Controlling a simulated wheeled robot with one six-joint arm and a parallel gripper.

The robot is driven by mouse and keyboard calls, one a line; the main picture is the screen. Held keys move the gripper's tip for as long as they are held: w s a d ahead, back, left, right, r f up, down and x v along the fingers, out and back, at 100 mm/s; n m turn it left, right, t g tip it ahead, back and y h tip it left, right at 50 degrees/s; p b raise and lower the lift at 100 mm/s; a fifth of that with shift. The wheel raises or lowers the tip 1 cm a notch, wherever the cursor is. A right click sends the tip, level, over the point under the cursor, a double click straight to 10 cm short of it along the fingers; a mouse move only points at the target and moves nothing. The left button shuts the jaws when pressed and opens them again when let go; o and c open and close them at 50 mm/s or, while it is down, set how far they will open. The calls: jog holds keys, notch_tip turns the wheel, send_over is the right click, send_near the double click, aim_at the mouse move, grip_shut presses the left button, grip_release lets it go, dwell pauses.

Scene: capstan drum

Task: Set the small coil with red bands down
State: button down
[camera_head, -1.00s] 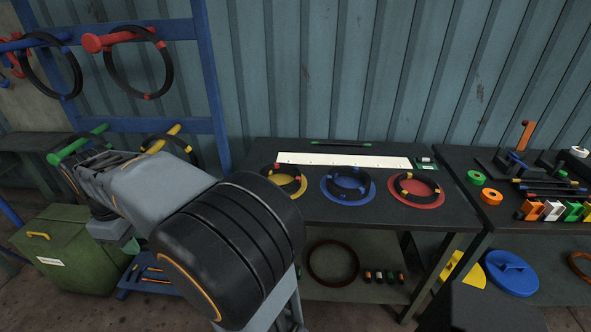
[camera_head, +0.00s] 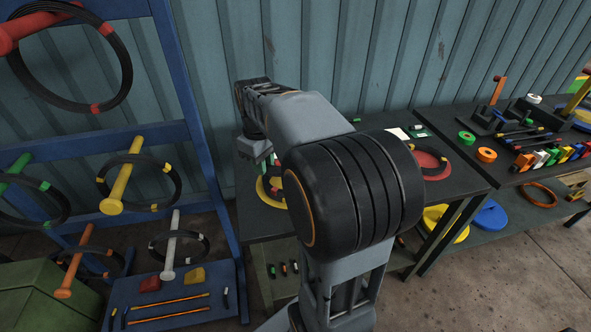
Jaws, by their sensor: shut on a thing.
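My gripper (camera_head: 258,152) is over the left part of the dark table (camera_head: 262,222), close above the yellow disc (camera_head: 264,192). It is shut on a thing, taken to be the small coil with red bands. That coil is hardly visible; only small red and green specks show by the jaws, and I cannot tell whether it touches the disc. A dark coil with yellow bands lies on the red disc (camera_head: 440,173).
A blue rack (camera_head: 185,85) with coils on coloured pegs stands at the left, including a large red-banded coil (camera_head: 126,75). Orange and green rolls (camera_head: 486,155) and several small coloured parts lie on the right table. A green box (camera_head: 40,295) is at the lower left.

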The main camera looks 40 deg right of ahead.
jog(key=s+d, duration=0.1)
jog(key=d, duration=0.3)
jog(key=s+d+m, duration=0.1)
jog(key=s+d, duration=0.1)
jog(key=d, duration=0.2)
jog(key=s+d+m, duration=0.1)
jog(key=d, duration=0.3)
jog(key=shift+s+r+p, duration=0.1)
jog(key=shift+s+p, duration=0.05)
jog(key=shift+p, duration=0.25)
jog(key=shift+w+f, duration=0.2)
jog(key=w+a+f+p, duration=0.2)
jog(key=w+a+f, duration=0.15)
jog(key=w, duration=0.25)
send_over(270, 185)
jog(key=f, duration=0.5)
jog(key=shift+s+d, duration=0.2)
jog(key=shift+s, duration=0.15)
jog(key=f, duration=0.3)
jog(key=shift+w+a, duration=0.3)
jog(key=shift+w, duration=0.1)
jog(key=shift+f, duration=0.55)
jog(key=shift+f, duration=0.4)
jog(key=shift+f+b, duration=0.2)
jog(key=shift+b, duration=0.1)
